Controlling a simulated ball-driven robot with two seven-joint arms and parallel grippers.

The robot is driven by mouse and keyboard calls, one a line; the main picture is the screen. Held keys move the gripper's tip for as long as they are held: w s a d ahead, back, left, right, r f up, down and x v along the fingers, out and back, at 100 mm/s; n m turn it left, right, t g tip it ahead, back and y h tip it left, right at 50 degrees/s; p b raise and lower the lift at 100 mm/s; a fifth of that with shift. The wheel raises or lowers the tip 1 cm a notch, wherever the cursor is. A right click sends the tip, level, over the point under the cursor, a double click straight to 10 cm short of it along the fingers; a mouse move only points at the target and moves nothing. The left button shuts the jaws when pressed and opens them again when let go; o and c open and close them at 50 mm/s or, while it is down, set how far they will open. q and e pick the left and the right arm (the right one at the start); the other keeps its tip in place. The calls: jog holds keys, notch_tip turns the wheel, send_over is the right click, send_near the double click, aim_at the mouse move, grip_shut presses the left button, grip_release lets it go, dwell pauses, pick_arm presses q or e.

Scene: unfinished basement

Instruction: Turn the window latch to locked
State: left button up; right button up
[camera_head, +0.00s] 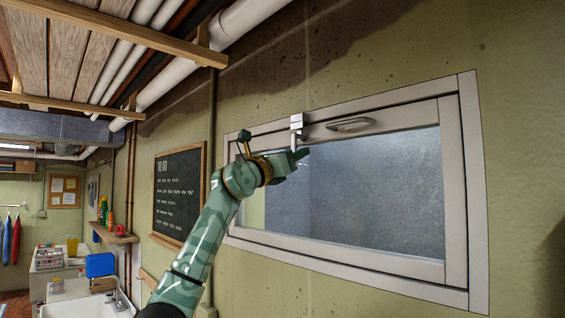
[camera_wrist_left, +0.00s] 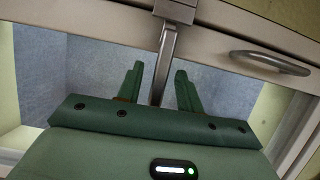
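The window latch (camera_head: 297,121) is a pale metal block on the top of the window frame, with a lever that hangs downward. The latch also shows at the top of the left wrist view (camera_wrist_left: 175,11), with its lever running down between my two green fingers. My left gripper (camera_head: 301,155) is raised at the upper left of the window, just at the lever's lower end. In the left wrist view my left gripper (camera_wrist_left: 160,70) is open, with a gap visible on both sides of the lever. The lever's lowest tip is hidden behind the gripper. My right gripper is not in view.
The window (camera_head: 380,195) has a frosted pane and a light frame. A fixed pull handle (camera_head: 349,125) sits right of the latch. A chalkboard (camera_head: 179,195) hangs on the wall to the left. White pipes (camera_head: 185,75) run along the ceiling. A sink counter stands low at left.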

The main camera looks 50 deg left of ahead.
pick_arm(q)
jog(key=a+b+v, duration=0.1)
jog(key=b+v, duration=0.8)
jog(key=v, duration=0.7)
jog(key=shift+d, duration=0.4)
jog(key=shift+w+f, duration=0.1)
